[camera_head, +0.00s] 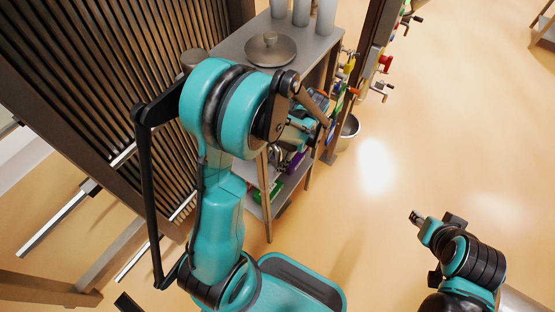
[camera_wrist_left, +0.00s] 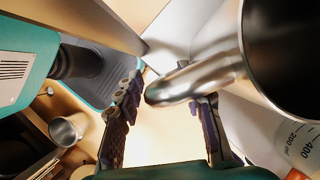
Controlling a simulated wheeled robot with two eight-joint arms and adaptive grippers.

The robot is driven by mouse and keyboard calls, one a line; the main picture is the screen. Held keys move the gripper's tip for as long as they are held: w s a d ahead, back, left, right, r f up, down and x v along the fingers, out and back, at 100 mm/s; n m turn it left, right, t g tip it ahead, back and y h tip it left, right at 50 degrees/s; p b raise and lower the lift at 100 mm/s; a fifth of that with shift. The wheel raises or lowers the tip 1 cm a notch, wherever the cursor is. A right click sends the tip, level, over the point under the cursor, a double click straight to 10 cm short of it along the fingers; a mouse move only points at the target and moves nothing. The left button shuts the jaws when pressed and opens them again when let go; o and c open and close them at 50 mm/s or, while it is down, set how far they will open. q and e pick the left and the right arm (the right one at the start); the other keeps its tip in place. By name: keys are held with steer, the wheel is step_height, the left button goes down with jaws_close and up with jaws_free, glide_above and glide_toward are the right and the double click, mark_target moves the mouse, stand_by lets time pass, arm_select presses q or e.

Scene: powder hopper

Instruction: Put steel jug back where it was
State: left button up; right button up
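The steel jug (camera_wrist_left: 225,50) fills the upper right of the left wrist view, its dark mouth toward the camera. Its rounded handle (camera_wrist_left: 178,85) reaches in toward my left gripper (camera_wrist_left: 168,95). The two fingers are spread wide, with bright space between them. The right-hand fingertip is close under the handle; I cannot tell if it touches. In the head view my left gripper (camera_head: 298,130) is beside the shelf unit, largely hidden behind my arm, and the jug cannot be made out clearly. My right gripper (camera_head: 416,217) is small at the lower right, away from the shelf.
The shelf unit (camera_head: 318,50) carries a lidded pan (camera_head: 270,48) and grey cylinders (camera_head: 300,10) on top. A purple item (camera_head: 293,163) is on a lower shelf. A bucket (camera_head: 348,132) stands beside it. A graduated container (camera_wrist_left: 285,135) is near the jug. Open floor lies right.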

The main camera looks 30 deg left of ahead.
arm_select(q)
steer(key=p+v, duration=0.2)
steer(key=v, duration=0.5)
steer(key=shift+r+p, duration=0.25)
steer(key=shift+p, duration=0.1)
arm_select(e)
step_height(320, 180, up, 3)
arm_select(q)
steer(key=shift+w+d, duration=0.1)
steer(key=shift+d, duration=0.1)
arm_select(e)
steer(key=shift+d, duration=0.15)
